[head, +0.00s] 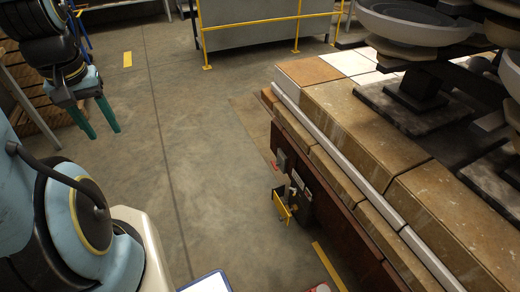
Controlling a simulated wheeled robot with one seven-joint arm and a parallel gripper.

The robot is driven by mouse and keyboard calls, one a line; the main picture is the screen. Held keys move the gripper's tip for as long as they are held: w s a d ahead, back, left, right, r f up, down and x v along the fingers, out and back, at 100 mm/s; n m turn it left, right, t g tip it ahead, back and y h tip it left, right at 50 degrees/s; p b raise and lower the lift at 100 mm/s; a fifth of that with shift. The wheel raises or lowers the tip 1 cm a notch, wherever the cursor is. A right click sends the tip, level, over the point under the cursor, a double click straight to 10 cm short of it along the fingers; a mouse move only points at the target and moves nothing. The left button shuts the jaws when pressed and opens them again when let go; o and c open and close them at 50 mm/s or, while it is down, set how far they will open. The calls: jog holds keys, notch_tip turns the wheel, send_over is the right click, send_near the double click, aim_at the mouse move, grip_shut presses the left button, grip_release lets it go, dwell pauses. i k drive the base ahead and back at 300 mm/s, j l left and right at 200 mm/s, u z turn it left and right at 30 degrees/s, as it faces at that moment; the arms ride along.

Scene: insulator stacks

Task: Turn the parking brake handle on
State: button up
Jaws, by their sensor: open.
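My gripper (104,132) hangs at the upper left with two green fingers spread apart and nothing between them. It is over the bare floor, well left of the brick-covered kiln car. A small yellow part (281,206) sticks out low on the car's side, beside a dark box (301,204). It may be the parking brake handle, but it is too small to tell its exact shape or position. The gripper is far from it and not touching it.
The kiln car (360,135) fills the right side, with insulator stacks (412,25) on its top. A yellow rail (270,20) and grey barrier (250,30) stand at the back. Slatted wood (35,95) is at the left. The concrete floor (195,130) between is clear.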

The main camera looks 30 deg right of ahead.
aim_at(275, 165)
jog(key=i+z, duration=0.1)
jog(key=i, duration=0.45)
jog(key=i+j+z, duration=0.1)
jog(key=i, duration=0.5)
jog(key=i+j+z, duration=0.1)
jog(key=i, duration=0.45)
jog(key=i+j+z, duration=0.1)
jog(key=z, duration=0.75)
